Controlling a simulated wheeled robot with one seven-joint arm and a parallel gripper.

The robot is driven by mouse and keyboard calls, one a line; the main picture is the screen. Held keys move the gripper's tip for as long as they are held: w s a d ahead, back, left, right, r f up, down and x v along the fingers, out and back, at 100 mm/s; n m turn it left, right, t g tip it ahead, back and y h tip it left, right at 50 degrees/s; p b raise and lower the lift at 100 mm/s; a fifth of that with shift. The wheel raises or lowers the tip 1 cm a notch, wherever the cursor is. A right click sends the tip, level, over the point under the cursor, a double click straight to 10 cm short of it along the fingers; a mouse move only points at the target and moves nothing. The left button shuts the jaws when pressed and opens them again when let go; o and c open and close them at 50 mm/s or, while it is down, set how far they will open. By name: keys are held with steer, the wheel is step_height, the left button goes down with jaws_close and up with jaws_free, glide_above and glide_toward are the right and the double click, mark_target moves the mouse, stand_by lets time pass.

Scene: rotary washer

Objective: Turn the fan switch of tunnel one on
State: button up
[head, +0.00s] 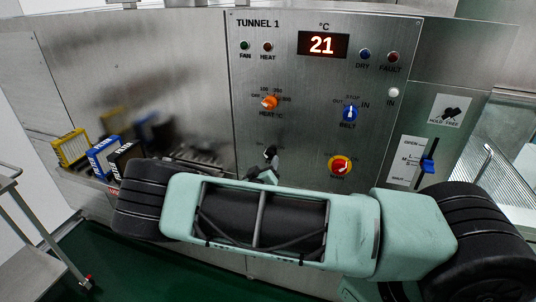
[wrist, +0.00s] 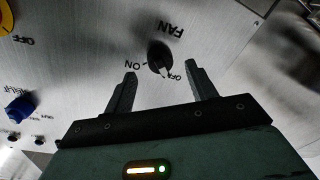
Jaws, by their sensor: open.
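The black fan switch (wrist: 159,55) shows in the wrist view on the steel panel, with FAN printed beside it and ON and OFF labels at its sides. Its pale pointer mark faces the OFF label. My gripper (wrist: 160,70) is open, with one finger on each side of the switch in the picture. I cannot tell whether either finger touches it. In the head view my arm covers the lower panel, and dark parts near the gripper end are too small to tell apart. The FAN lamp (head: 245,45) looks dark green.
The TUNNEL 1 panel also holds an orange heat knob (head: 269,102), a blue belt knob (head: 350,113) and a red stop button on yellow (head: 341,166). A blue slider (head: 427,160) is at the right. Framed filters (head: 103,157) stand at the left, near a cart (head: 30,260).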

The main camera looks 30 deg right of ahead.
mark_target(268, 158)
steer(key=shift+p+x, duration=0.5)
steer(key=shift+x, duration=1.4)
steer(key=c, duration=1)
